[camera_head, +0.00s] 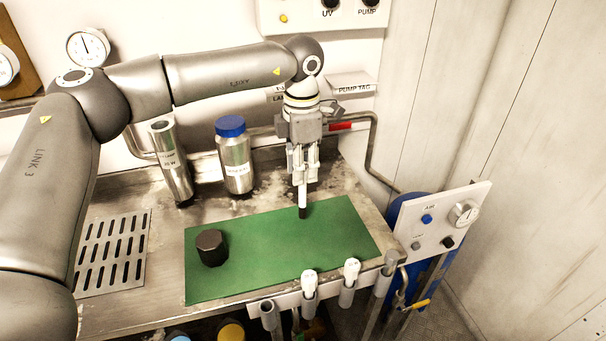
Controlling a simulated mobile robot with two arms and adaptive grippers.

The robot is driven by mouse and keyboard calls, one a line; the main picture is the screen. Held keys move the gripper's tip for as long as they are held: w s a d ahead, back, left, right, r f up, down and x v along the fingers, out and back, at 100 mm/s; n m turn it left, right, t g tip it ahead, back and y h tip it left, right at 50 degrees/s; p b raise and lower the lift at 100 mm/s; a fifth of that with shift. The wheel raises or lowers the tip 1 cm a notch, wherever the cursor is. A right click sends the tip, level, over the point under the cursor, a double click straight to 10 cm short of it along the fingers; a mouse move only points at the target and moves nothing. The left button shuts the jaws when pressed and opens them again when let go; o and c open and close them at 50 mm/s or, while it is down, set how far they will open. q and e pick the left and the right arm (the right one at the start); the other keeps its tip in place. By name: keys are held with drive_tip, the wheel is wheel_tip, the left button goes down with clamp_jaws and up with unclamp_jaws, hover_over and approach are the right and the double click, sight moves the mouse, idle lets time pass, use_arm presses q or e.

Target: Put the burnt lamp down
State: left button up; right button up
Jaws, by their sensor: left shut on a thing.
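My left gripper (302,176) points down over the far right part of the green mat (265,262). It is shut on a slim upright lamp (303,198), white with a blackened lower end. I cannot tell whether the dark tip touches the mat or hangs just above it. The lamp's upper part is hidden between the fingers. My right gripper is not in view.
A black cap (211,247) sits on the mat's left part. Behind stand a metal cylinder (172,165) and a blue-lidded bottle (235,160). White-topped pieces (310,283) stand in the front-edge rack (287,299). A slotted drain (112,252) lies left. The mat's middle is clear.

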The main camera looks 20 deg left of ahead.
sight(302, 193)
use_arm(q)
drive_tip(key=f+p, duration=0.1)
drive_tip(key=f, duration=0.2)
drive_tip(key=shift+w+p, duration=0.3)
drive_tip(key=shift+p, duration=0.05)
drive_tip(key=shift+f, duration=0.45)
drive_tip(key=shift+f, duration=0.15)
drive_tip(key=o, duration=1)
drive_tip(key=shift+c, duration=0.2)
